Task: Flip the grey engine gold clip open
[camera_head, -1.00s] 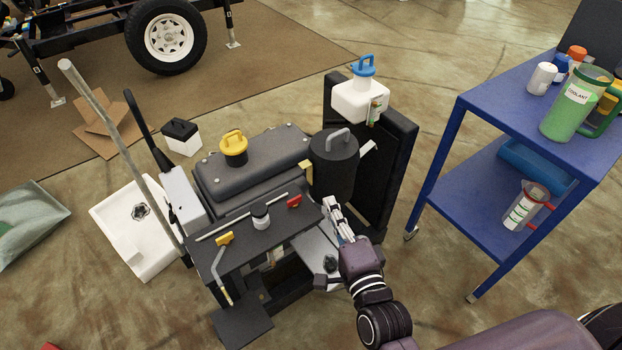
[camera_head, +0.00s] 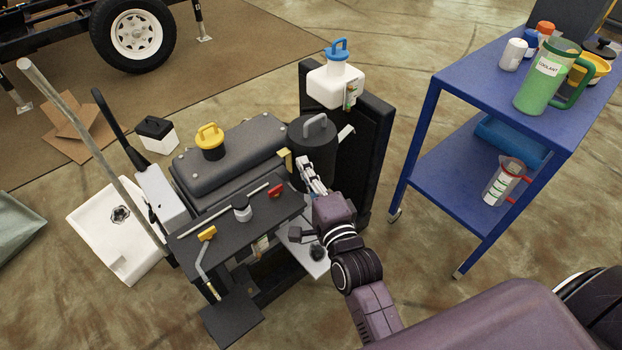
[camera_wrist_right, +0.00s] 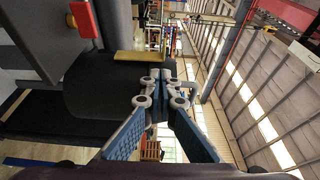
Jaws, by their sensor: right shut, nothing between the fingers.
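The grey engine (camera_head: 235,160) stands in the middle of the head view. Its small gold clip (camera_head: 287,160) is at its right end, beside the dark cylindrical canister (camera_head: 313,148). In the right wrist view the gold clip (camera_wrist_right: 137,56) is a flat bar against the dark canister. My right gripper (camera_head: 303,162) is shut and empty, with its fingertips just right of the clip and in front of the canister. In the right wrist view my right gripper (camera_wrist_right: 163,72) points up, below and right of the clip; I cannot tell whether it touches. My left gripper is out of view.
A black upright panel (camera_head: 365,150) with a white reservoir (camera_head: 336,85) stands behind the canister. A red clip (camera_head: 275,191) and white-capped post (camera_head: 242,208) sit on the front plate. A blue cart (camera_head: 435,130) is at the right.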

